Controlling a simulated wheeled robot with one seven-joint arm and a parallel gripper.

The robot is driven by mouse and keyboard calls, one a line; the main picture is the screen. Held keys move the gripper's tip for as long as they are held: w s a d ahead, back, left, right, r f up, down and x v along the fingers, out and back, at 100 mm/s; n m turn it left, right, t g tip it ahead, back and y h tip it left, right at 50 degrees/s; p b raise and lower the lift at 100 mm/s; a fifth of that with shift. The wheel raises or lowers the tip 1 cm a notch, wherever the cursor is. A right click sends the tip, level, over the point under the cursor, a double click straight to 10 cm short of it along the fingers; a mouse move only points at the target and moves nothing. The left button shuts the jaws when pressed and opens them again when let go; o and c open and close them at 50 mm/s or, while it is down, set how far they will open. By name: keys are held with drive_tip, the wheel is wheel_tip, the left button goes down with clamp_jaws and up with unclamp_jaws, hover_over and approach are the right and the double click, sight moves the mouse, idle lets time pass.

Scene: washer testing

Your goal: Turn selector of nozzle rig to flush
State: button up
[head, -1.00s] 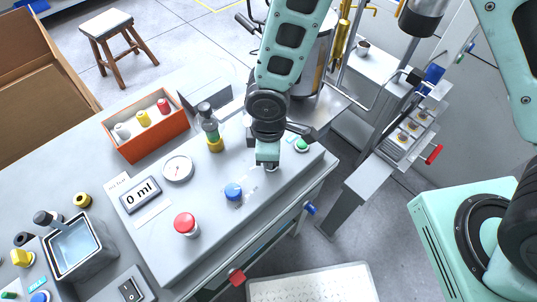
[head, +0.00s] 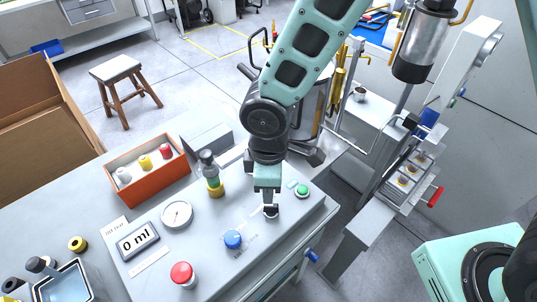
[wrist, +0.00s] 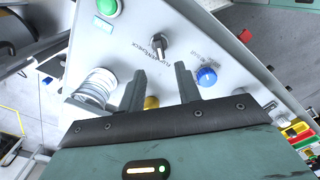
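The nozzle rig is a grey sloped panel (head: 205,262) on the bench. Its selector, a small dark knob, shows in the wrist view (wrist: 158,43), with small printed lettering beside it that I cannot read. In the head view the selector is at or just under my fingertips and mostly hidden. My gripper (head: 268,203) points down over the panel, between the blue knob (head: 233,239) and the green button (head: 302,191). In the wrist view my gripper (wrist: 160,75) has its two fingers apart with nothing held. The selector appears just beyond the fingertips, apart from them.
An orange box (head: 150,178) with several bottles stands behind. Panel space around the selector is clear.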

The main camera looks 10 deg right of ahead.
wheel_tip(320, 180, up, 10)
idle(0.3)
drive_tip(key=shift+f, duration=0.1)
